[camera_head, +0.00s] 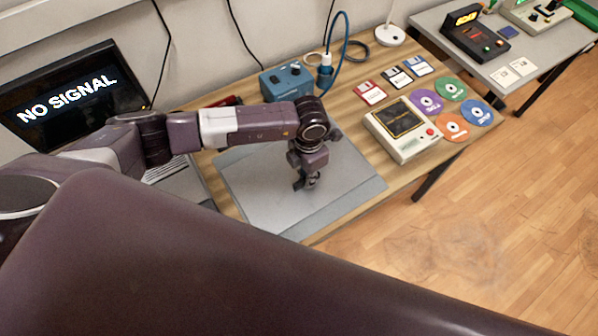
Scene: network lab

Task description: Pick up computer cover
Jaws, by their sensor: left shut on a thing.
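The computer cover looks to be the flat grey panel (345,185) lying on the wooden table, at the middle of the head view. My left arm reaches in from the left over it. My left gripper (308,183) points down at the panel's middle and is shut on a part of it; the gripped part is too small and partly hidden by the fingers to make out. The panel's upper left area is hidden behind my arm. My right gripper is not in view.
A monitor (70,95) reading "NO SIGNAL" stands at the left. A blue box (287,80) with a cable is behind my arm. A beige device (402,130), floppy disks (370,92) and coloured discs (451,88) lie to the right. The floor (500,220) at right is clear.

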